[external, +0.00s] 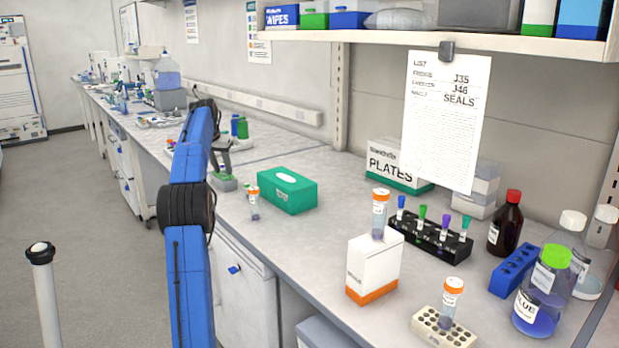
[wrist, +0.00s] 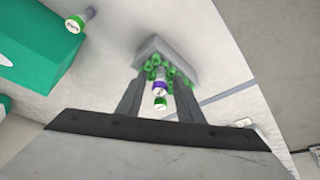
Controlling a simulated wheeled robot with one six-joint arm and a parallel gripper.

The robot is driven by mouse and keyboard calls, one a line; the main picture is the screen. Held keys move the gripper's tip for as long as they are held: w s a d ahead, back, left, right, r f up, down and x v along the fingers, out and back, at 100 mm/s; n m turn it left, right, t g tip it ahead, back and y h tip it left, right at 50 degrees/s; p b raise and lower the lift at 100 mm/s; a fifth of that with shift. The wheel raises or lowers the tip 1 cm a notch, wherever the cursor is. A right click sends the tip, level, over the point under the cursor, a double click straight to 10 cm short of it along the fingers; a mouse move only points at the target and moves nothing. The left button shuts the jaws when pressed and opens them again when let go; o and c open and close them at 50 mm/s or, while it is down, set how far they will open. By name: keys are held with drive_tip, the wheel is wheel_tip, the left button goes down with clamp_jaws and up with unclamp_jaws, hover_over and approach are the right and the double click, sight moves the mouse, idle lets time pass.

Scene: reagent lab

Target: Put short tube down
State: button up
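My gripper (external: 219,160) hangs over the bench, above a small grey-and-green rack (external: 224,184). In the wrist view the fingers of my gripper (wrist: 160,88) stand apart, with visible gaps either side of a small tube with a purple band (wrist: 159,87). A white-centred green cap (wrist: 160,102) shows just below that band; whether both belong to one tube I cannot tell. Behind them is the grey rack (wrist: 152,47) with several green tops. The tubes' lower parts are hidden.
The green box (external: 287,190) stands right of the rack, and an orange-capped tube (external: 254,204) stands before it. Farther right are a white-and-orange carton (external: 373,267), a black tube rack (external: 430,243) and a beige rack (external: 425,324). Bare bench lies behind the green box.

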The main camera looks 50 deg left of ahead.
drive_tip(key=shift+r, duration=0.15)
drive_tip(key=v, duration=1.2)
